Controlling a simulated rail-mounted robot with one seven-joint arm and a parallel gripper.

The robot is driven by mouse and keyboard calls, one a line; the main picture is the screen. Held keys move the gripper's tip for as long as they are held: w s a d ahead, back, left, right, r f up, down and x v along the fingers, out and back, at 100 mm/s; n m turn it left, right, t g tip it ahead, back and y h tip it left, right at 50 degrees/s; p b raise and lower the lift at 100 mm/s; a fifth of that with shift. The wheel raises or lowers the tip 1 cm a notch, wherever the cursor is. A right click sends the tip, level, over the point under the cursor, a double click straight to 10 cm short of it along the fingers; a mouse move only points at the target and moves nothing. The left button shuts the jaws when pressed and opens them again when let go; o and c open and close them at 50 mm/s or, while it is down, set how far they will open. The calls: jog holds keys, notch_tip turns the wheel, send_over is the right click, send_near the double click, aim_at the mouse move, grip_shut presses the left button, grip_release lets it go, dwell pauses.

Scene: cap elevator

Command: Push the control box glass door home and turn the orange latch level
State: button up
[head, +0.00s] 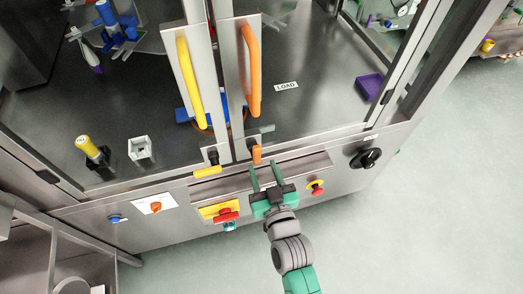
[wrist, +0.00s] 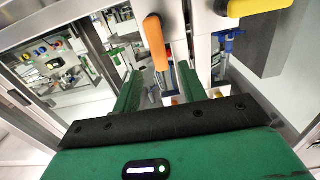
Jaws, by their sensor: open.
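The glass door with the orange handle (head: 252,72) has a metal edge post (head: 233,85) beside the yellow-handled door's post. I cannot tell whether it is fully closed. The orange latch (head: 257,154) is at the foot of this post and stands roughly upright, not level. In the wrist view the orange latch (wrist: 155,42) appears large, just beyond the fingertips. My gripper (head: 264,170) is open and empty, its green fingers pointing at the cabinet front just below and right of the latch. Its fingers also show in the wrist view (wrist: 160,82). I cannot tell whether they touch anything.
A yellow latch (head: 207,171) lies about level left of the orange one. The panel below carries a red switch on yellow (head: 222,211), a red button (head: 317,188) and a black rotary knob (head: 366,158). The floor (head: 400,230) at right is clear.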

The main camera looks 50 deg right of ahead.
aim_at(258, 153)
jog(key=x, duration=0.7)
jog(key=shift+b, duration=0.3)
jog(key=shift+r, duration=0.1)
grip_shut()
